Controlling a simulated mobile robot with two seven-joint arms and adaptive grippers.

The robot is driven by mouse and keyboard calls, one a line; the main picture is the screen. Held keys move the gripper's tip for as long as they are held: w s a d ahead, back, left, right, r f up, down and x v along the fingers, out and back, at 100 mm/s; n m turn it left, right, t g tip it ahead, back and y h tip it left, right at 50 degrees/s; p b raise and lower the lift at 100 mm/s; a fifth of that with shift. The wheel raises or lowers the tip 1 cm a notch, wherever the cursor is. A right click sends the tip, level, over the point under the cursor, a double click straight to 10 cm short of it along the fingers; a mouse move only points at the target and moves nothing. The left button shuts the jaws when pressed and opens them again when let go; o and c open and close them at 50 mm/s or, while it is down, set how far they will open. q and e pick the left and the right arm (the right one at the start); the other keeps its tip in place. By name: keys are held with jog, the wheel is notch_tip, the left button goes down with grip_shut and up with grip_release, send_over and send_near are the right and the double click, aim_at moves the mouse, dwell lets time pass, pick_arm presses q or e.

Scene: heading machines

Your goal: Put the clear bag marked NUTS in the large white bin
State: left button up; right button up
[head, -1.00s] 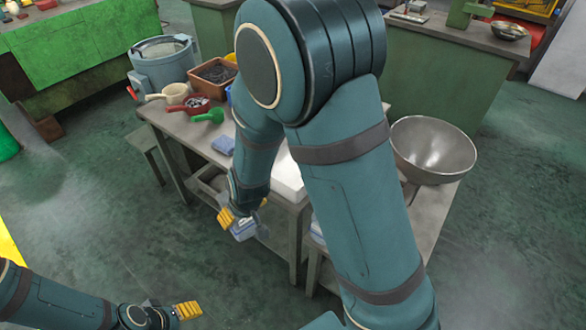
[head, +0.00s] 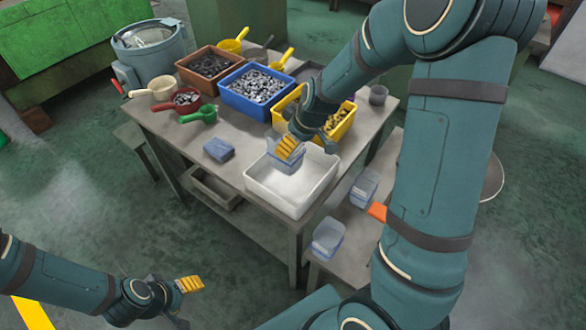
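The large white bin (head: 262,192) stands at the front of the grey table. My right gripper (head: 287,149) comes down over the bin's far side, its yellow fingers shut on a bluish clear bag (head: 285,162). The bag hangs at the bin's far rim, over or just inside the opening; I cannot tell whether it touches. No marking on it is legible. My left gripper (head: 189,284) is low at the lower left, away from the table, with nothing visible in it; its finger gap is not clear.
A blue bin (head: 232,101), brown bin (head: 187,73) and yellow bin (head: 341,131) of parts stand behind. A folded blue cloth-like item (head: 218,149) lies left of the white bin. Clear containers (head: 327,240) sit on a lower bench at right. Scoops lie at left.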

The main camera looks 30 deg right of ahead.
aim_at(294, 165)
notch_tip(294, 165, down, 5)
jog(key=shift+s+a+r+b, duration=0.1)
jog(key=shift+s+b, duration=0.05)
jog(key=shift+b, duration=0.55)
jog(key=shift+f+b, duration=0.65)
jog(key=shift+f, duration=1.75)
pick_arm(q)
jog(key=f, duration=0.1)
jog(key=s+f, duration=0.1)
jog(key=shift+f, duration=0.35)
pick_arm(e)
jog(key=shift+r, duration=0.1)
pick_arm(q)
jog(key=shift+s, duration=0.1)
pick_arm(e)
jog(key=o, duration=1.2)
jog(key=shift+c, duration=0.2)
pick_arm(q)
jog(key=shift+f, duration=0.1)
pick_arm(e)
jog(key=shift+r, duration=0.1)
pick_arm(q)
jog(key=r+p, duration=0.1)
jog(key=w+r+p, duration=0.1)
jog(key=r+p, duration=0.1)
jog(key=shift+a+r, duration=0.1)
pick_arm(e)
jog(key=v, duration=1.1)
jog(key=shift+r, duration=0.35)
